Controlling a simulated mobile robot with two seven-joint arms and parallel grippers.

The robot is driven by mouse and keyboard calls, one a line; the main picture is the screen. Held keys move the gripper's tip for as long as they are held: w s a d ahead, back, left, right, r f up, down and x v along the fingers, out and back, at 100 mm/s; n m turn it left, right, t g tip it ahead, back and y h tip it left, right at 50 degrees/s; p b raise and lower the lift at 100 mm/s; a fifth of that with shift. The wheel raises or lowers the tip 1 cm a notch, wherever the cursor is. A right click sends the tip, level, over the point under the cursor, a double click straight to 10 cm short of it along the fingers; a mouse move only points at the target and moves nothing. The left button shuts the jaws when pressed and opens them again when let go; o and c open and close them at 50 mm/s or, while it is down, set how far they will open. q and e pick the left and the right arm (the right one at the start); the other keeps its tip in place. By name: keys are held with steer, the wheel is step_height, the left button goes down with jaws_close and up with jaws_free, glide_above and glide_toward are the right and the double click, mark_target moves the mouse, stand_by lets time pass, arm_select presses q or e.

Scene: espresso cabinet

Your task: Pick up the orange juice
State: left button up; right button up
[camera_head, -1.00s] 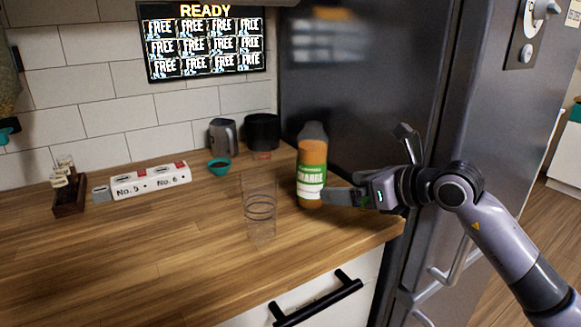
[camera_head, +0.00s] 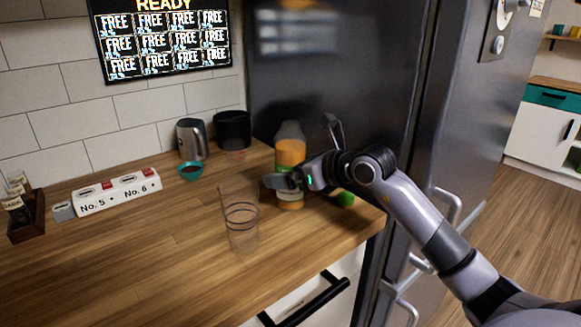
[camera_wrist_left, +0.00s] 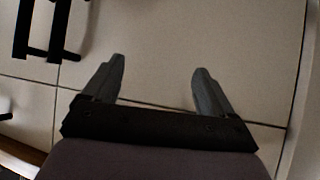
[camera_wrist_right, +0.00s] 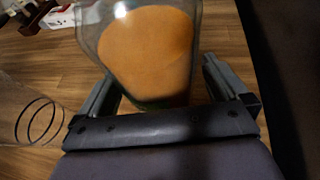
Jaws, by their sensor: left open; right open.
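The orange juice bottle (camera_head: 290,152) stands upright on the wooden counter near the dark fridge side. It is clear, with orange juice inside and a label partly hidden by my right gripper. My right gripper (camera_head: 290,180) is open at the bottle's front, its fingers at label height. In the right wrist view the bottle (camera_wrist_right: 150,50) fills the space ahead, between the two open fingers (camera_wrist_right: 160,85). I cannot tell whether they touch it.
A clear glass (camera_head: 241,225) stands left of the bottle. A green round thing (camera_head: 345,198) lies right of it. Behind are a teal bowl (camera_head: 190,171), a metal jug (camera_head: 192,139) and a black container (camera_head: 232,130). The counter's left front is clear.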

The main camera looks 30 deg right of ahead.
steer(key=shift+w+a, duration=0.1)
steer(key=shift+w, duration=0.15)
steer(key=c, duration=1.4)
steer(key=shift+r, duration=0.2)
step_height(320, 180, up, 19)
steer(key=p, duration=0.1)
steer(key=shift+r, duration=0.15)
stand_by(0.3)
steer(key=shift+r, duration=0.15)
